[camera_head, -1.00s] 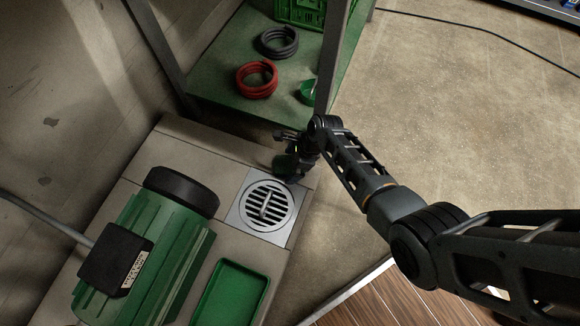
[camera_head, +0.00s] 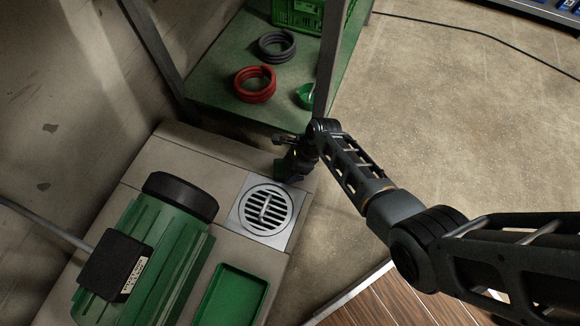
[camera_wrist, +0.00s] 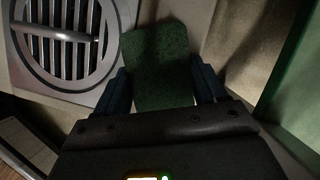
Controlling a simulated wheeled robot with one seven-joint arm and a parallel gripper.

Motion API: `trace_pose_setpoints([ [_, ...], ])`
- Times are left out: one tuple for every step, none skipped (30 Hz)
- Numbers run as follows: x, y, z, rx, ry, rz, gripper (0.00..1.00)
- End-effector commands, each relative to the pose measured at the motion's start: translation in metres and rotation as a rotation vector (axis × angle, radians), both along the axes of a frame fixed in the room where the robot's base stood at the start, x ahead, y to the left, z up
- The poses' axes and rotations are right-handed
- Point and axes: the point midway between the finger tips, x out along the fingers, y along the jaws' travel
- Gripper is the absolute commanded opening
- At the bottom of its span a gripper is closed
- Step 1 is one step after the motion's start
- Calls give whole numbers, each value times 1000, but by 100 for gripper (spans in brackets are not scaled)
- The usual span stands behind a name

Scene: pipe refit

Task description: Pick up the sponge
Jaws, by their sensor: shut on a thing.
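The sponge is a dark green block, seen in the wrist view (camera_wrist: 158,65) between the two fingers of my gripper (camera_wrist: 162,82). The fingers press on its left and right sides, and its far end sticks out beyond them. In the head view my gripper (camera_head: 287,170) is beside the drain grate, towards the back right, and a small green part of the sponge (camera_head: 281,168) shows there. My own wrist hides most of it. I cannot tell whether the sponge touches the surface below.
A square metal drain grate (camera_head: 265,210) with a raised bar lies close to my gripper. A green motor (camera_head: 150,255) and a green tray (camera_head: 232,295) are nearer. Behind, a green shelf (camera_head: 215,95) holds a red coil (camera_head: 255,84), a dark coil (camera_head: 278,45) and a green bowl (camera_head: 306,95).

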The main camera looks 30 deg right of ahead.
Motion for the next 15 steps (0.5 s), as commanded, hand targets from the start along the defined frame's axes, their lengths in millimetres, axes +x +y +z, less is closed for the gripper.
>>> trace_pose_setpoints([
  [0, 0, 6, 0, 0, 0, 38],
  [0, 0, 10, 0, 0, 0, 38],
  [0, 0, 16, 0, 0, 0, 38],
  [0, 0, 21, 0, 0, 0, 38],
  [0, 0, 27, 0, 0, 0, 38],
  [0, 0, 34, -1, -1, 1, 38],
  [0, 0, 40, -1, -2, 0, 38],
  [0, 0, 46, -1, -1, 1, 38],
  [0, 0, 54, -1, -1, 1, 38],
  [0, 0, 59, -1, -2, 0, 38],
  [0, 0, 65, -1, -2, 0, 38],
  [0, 0, 72, -1, -1, 1, 38],
  [0, 0, 76, -1, -1, 1, 38],
  [0, 0, 80, 0, -1, 0, 38],
  [0, 0, 85, -1, -1, 1, 38],
])
